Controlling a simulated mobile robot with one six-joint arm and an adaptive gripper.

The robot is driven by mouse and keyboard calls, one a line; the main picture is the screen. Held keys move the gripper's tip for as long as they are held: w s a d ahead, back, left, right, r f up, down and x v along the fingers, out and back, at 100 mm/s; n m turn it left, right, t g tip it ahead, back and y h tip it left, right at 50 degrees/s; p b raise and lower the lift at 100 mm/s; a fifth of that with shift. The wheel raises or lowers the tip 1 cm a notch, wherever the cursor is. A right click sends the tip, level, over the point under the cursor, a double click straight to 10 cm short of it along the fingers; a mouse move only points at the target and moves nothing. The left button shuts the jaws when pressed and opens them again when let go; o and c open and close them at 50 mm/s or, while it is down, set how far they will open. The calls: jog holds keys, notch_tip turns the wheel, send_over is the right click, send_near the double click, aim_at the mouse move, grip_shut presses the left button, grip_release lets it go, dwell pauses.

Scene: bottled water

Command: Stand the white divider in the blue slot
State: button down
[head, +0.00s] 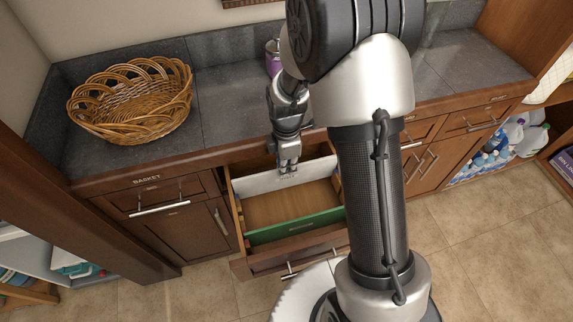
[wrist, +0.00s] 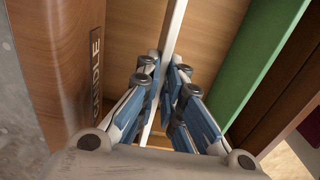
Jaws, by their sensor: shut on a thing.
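The white divider (head: 258,183) stands across the open drawer (head: 290,210), toward its back. My gripper (head: 288,169) is shut on its upper edge near the middle. In the wrist view the divider (wrist: 174,28) shows as a thin pale strip running between the blue finger pads of my gripper (wrist: 170,75). I cannot tell whether its lower edge touches the drawer floor. The blue slot cannot be made out; small coloured marks show on the drawer's left wall.
A green divider (head: 295,227) stands across the drawer's front part, with bare wooden floor between the two. A wicker basket (head: 132,97) sits on the dark counter (head: 225,105) at left. A purple-labelled container (head: 272,60) stands behind my arm. Bottles (head: 490,160) fill a low shelf at right.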

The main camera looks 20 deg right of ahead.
jog(key=b, duration=0.2)
send_over(286, 187)
jog(key=shift+w+d+f, duration=0.1)
jog(key=shift+w+f, duration=0.05)
jog(key=shift+f, duration=0.9)
jog(key=shift+w+d+f, duration=0.1)
jog(key=shift+f, duration=0.95)
jog(key=c, duration=1.7)
grip_release()
jog(key=shift+o, duration=0.2)
notch_tip(286, 187, up, 11)
jog(key=shift+r, duration=0.5)
